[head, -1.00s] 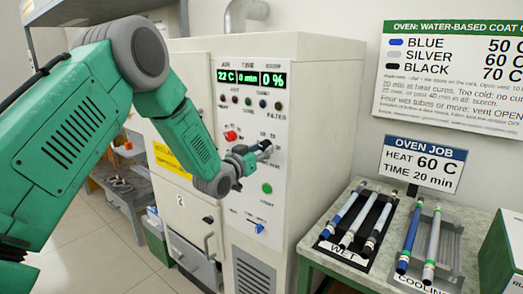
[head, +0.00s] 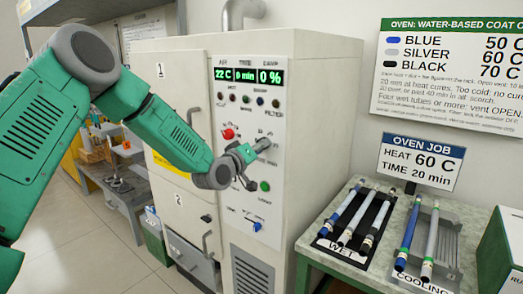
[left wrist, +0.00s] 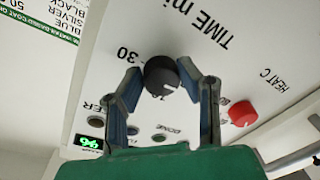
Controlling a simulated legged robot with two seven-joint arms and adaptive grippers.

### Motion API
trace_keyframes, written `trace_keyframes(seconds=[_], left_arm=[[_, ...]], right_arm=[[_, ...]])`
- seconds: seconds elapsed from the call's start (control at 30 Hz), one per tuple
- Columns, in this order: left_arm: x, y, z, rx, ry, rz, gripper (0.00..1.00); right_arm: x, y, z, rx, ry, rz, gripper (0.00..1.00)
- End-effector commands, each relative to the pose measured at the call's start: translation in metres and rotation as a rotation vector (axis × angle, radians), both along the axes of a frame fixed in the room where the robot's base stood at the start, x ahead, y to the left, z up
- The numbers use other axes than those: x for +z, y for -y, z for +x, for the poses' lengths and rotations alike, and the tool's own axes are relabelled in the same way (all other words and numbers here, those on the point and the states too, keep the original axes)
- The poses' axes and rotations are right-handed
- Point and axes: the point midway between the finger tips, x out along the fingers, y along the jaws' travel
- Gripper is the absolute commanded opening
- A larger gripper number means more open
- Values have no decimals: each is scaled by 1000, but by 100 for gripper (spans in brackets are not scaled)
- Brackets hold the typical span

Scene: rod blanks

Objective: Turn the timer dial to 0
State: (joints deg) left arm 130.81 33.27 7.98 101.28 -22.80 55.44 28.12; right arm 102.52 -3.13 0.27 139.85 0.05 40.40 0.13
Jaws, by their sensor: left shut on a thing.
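The black timer dial (left wrist: 160,76) sits on the oven's panel below the printed "TIME min" in the left wrist view. A white pointer mark shows on it, and a "30" is printed beside it. My left gripper (left wrist: 163,84) is shut on the dial, with one finger on each side. In the head view my left gripper (head: 256,148) is at the oven panel and largely hides the dial. The oven display (head: 248,76) reads 22 C, 0 min and 0 %. My right gripper is not in view.
A red heat knob (left wrist: 243,112) is close beside my left fingers. A green button (head: 265,186) and a blue switch (head: 257,226) are lower on the panel. Rods lie in the wet rack (head: 325,246) and cooling rack (head: 447,262) on the right bench.

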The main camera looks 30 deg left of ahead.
Motion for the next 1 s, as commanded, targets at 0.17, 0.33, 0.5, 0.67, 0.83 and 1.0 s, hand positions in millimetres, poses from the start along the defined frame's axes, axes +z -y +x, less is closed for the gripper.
trace_keyframes(seconds=[0.17,0.33,0.5,0.67,0.83,1.0], left_arm=[[2,-3,1,6,4,-32,2],[3,-3,1,7,4,-39,2],[4,-3,1,8,7,-38,2],[4,-3,1,8,7,-37,51],[4,-2,0,6,4,-36,51],[3,-1,-2,4,4,-35,51]], right_arm=[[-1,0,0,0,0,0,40],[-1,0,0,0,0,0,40],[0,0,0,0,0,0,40],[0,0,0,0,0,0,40],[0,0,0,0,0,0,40],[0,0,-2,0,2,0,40]])
